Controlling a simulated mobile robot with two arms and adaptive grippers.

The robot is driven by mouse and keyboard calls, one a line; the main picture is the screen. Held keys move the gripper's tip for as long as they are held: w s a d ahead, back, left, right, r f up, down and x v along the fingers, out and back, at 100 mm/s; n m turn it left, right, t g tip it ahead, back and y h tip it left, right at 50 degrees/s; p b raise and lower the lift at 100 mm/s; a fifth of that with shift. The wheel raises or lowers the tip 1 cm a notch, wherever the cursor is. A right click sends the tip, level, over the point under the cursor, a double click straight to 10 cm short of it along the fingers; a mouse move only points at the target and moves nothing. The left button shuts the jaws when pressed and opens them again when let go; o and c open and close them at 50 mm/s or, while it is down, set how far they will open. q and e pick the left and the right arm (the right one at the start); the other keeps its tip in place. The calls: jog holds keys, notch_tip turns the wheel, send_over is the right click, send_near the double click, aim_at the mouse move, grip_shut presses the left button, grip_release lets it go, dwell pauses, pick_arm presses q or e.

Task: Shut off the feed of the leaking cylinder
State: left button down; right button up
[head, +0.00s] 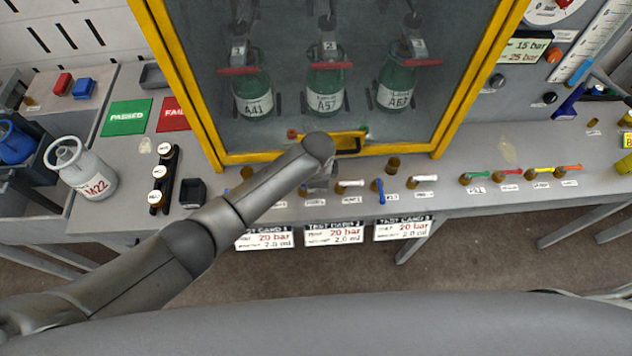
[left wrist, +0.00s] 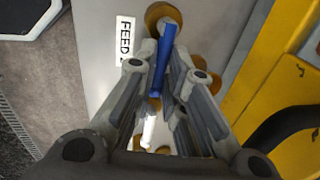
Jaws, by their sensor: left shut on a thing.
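In the head view my left gripper (head: 318,182) reaches down to the row of valves in front of the cabinet. In the left wrist view my left gripper (left wrist: 162,58) is shut on a blue lever (left wrist: 161,72) of a brass valve (left wrist: 160,14). A FEED label (left wrist: 125,40) lies beside it; its number is hidden. Another blue lever (head: 378,190) stands to the right in the head view. Three green cylinders, A41 (head: 253,85), the middle one (head: 325,80) and the right one (head: 396,85), stand behind the cabinet glass. I cannot tell which leaks. My right gripper is out of view.
The yellow cabinet frame (head: 465,90) rises just behind the valves. White levers (head: 350,183) sit close by. Valves with coloured levers (head: 510,173) stand farther right. A grey cylinder (head: 88,170) and green and red mats (head: 127,117) are at left.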

pick_arm(q)
jog(key=shift+w+n, duration=0.15)
jog(key=shift+n, duration=0.15)
jog(key=c, duration=1.5)
grip_release()
notch_tip(320, 180, up, 12)
jog(key=s, duration=0.2)
jog(key=shift+s, duration=0.2)
jog(key=shift+f, duration=0.1)
